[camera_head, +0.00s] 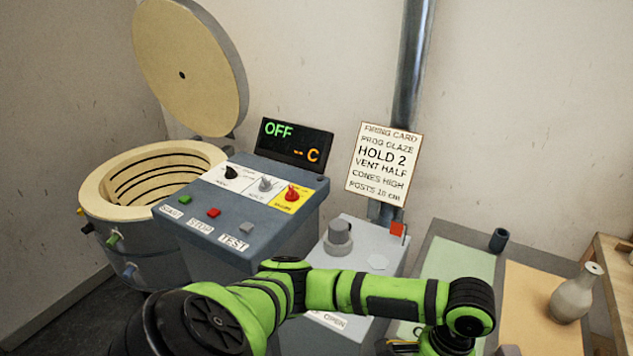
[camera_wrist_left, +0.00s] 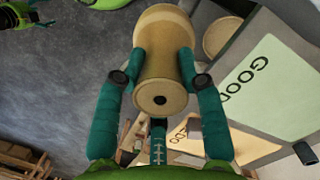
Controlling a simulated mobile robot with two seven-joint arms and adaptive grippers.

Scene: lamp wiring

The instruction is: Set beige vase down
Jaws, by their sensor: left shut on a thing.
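My left gripper (camera_wrist_left: 162,60) is shut on the beige vase (camera_wrist_left: 162,85), one teal finger on each side of it. The pale green GOOD mat (camera_wrist_left: 275,85) lies below and right of the vase in the wrist view. It also shows in the head view (camera_head: 462,262).
A second, greyish-beige vase (camera_head: 573,297) stands on the orange mat (camera_head: 530,290). A small dark cylinder (camera_head: 498,240) stands near the table's back edge. The control box (camera_head: 240,225) and open kiln (camera_head: 150,190) are at left. A firing card (camera_head: 384,165) hangs behind.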

